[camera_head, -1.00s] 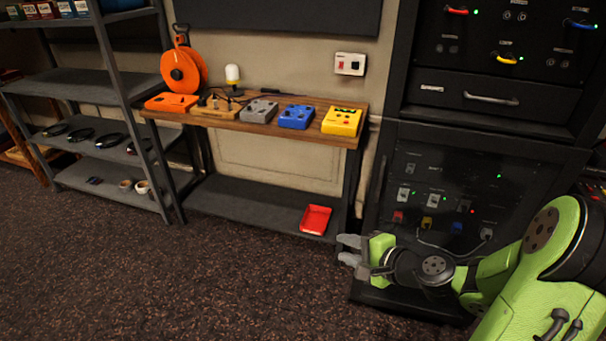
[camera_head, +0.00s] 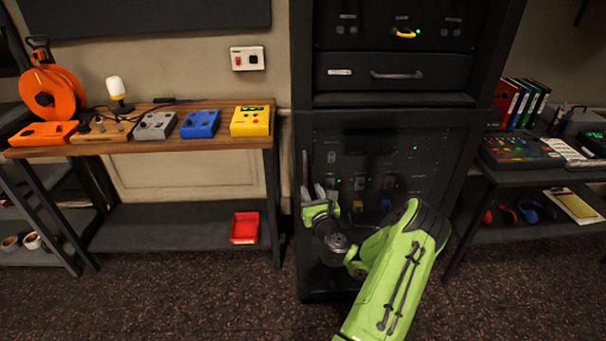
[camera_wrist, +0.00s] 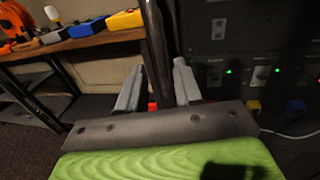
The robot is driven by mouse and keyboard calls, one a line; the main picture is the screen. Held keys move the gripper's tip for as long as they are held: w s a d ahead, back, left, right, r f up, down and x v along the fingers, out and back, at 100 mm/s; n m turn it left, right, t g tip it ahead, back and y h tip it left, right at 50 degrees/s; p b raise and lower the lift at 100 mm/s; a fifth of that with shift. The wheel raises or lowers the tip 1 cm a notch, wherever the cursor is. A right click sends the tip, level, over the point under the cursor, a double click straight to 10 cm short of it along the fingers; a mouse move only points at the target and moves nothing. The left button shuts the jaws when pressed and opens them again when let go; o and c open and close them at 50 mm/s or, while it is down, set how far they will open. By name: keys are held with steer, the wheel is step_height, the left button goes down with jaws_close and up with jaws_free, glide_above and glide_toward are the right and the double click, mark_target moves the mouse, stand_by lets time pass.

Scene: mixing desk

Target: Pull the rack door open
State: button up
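The rack door (camera_head: 402,135) is a dark see-through panel on the lower part of the black rack. It looks closed. Its upright dark handle (camera_head: 305,168) is at the door's left edge. The handle also shows in the wrist view as a thick dark bar (camera_wrist: 160,50). My gripper (camera_head: 312,192) is at the handle's lower part, in front of the door's left side. In the wrist view my gripper (camera_wrist: 158,88) has its grey fingers apart, one each side of the bar. I cannot tell whether either finger touches it.
A wooden bench (camera_head: 190,145) with coloured boxes stands left of the rack, with a red tray (camera_head: 244,228) on its lower shelf. A dark side table (camera_head: 480,172) with folders and a mixer stands to the right. A closed drawer (camera_head: 394,73) is above the door. Carpet in front is clear.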

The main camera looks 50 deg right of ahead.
mark_target(306, 179)
steer(key=p+x, duration=0.1)
steer(key=x, duration=0.6)
steer(key=shift+w, duration=0.15)
jaws_close()
